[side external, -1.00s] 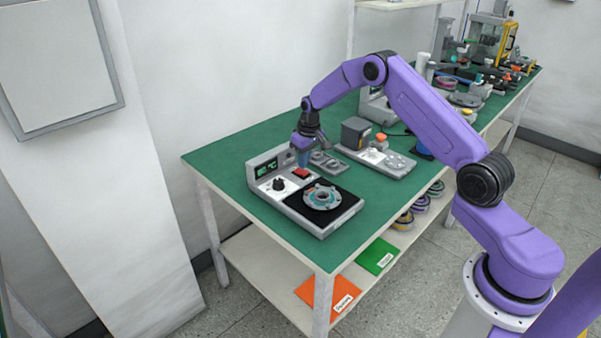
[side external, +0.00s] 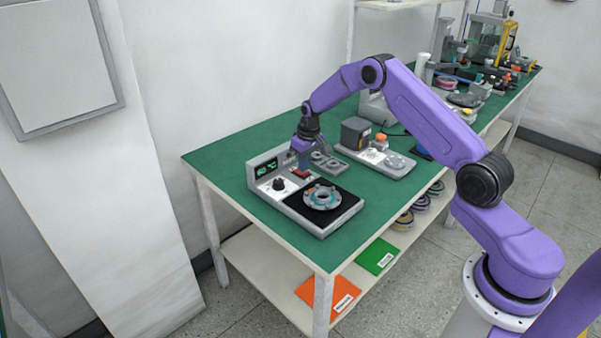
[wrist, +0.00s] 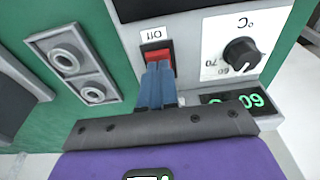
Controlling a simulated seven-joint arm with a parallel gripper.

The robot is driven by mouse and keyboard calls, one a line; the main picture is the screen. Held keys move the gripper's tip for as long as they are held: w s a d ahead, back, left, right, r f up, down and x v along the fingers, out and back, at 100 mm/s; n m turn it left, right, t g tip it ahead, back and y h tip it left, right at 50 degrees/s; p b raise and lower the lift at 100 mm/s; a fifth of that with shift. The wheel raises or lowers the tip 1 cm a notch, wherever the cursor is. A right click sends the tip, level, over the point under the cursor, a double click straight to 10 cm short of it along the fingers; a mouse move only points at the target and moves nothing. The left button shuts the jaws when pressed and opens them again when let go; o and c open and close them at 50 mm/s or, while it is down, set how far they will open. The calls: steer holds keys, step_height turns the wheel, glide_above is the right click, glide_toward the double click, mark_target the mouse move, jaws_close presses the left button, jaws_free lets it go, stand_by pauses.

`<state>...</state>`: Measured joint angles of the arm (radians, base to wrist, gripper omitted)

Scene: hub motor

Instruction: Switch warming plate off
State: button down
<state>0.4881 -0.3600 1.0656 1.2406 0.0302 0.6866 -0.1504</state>
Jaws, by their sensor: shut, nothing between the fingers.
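The warming plate (side external: 345,209) is a light grey unit on the green bench, with a black plate that bears a round metal part (side external: 322,196). Its panel has a black knob (wrist: 241,54), a lit green display (wrist: 236,101) and a red rocker switch (wrist: 155,58), labelled "Off" at its far end in the wrist view. My gripper (wrist: 157,70) is shut and empty. Its blue fingertips are at the near end of the red switch and partly cover it. I cannot tell whether they press on it. In the side view my gripper (side external: 303,169) is over the switch.
A grey block with two round sockets (side external: 328,161) lies beside the warming plate. Behind it stands a grey fixture (side external: 392,160) with an orange-topped part. Bare green bench top (side external: 225,160) is left of the unit. More equipment crowds the far end.

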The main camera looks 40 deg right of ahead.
steer(key=shift+f, duration=0.35)
stand_by(0.3)
steer(key=shift+r, duration=3.5)
